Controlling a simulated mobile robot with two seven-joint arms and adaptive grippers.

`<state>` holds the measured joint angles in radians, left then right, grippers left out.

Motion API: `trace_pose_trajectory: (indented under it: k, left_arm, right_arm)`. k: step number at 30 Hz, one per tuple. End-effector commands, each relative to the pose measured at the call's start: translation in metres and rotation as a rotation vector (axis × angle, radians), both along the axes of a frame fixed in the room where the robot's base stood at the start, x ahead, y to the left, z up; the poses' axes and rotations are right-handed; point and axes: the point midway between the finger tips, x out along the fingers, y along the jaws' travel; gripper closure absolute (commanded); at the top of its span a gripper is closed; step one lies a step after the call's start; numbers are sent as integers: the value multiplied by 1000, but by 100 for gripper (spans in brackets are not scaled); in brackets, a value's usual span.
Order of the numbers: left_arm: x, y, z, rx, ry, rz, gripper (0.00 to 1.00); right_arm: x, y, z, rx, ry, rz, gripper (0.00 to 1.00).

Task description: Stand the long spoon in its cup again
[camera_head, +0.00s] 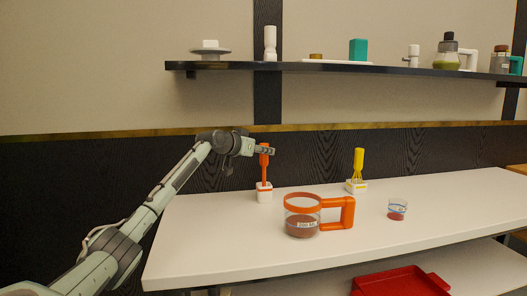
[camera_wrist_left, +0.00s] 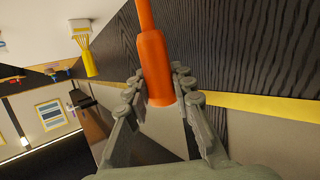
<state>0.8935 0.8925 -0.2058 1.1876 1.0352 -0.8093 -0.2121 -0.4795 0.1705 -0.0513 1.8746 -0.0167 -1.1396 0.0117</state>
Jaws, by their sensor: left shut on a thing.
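The long spoon, an orange utensil (camera_head: 264,162), stands about upright at the back left of the white table. Its lower end meets the top of a small white cup (camera_head: 264,196); its tip is hidden, and I cannot tell how deep it sits. My left gripper (camera_head: 266,150) is shut on the upper part of the orange handle. In the left wrist view the handle (camera_wrist_left: 153,50) runs between the fingers of the gripper (camera_wrist_left: 160,82). My right gripper is not in view.
An orange-handled measuring jug (camera_head: 302,216) stands in front and right of the cup. A yellow whisk (camera_head: 358,165) stands in a white holder (camera_head: 357,187); a small clear cup (camera_head: 397,210) is farther right. A dark shelf (camera_head: 350,67) hangs above. A red tray (camera_head: 400,283) lies below.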

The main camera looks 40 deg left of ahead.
Motion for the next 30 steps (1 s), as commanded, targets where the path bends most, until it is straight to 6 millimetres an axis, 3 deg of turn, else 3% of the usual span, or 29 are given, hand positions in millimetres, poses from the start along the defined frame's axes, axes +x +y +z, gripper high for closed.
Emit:
trace_pose_trajectory:
  k: [28, 29, 30]
  left_arm:
    - [0, 0, -12, 0, 0, 0, 100]
    - [0, 0, -12, 0, 0, 0, 74]
    - [0, 0, -12, 0, 0, 0, 69]
  right_arm:
    - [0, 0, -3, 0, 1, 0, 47]
    - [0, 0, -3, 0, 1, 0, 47]
    - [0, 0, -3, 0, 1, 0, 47]
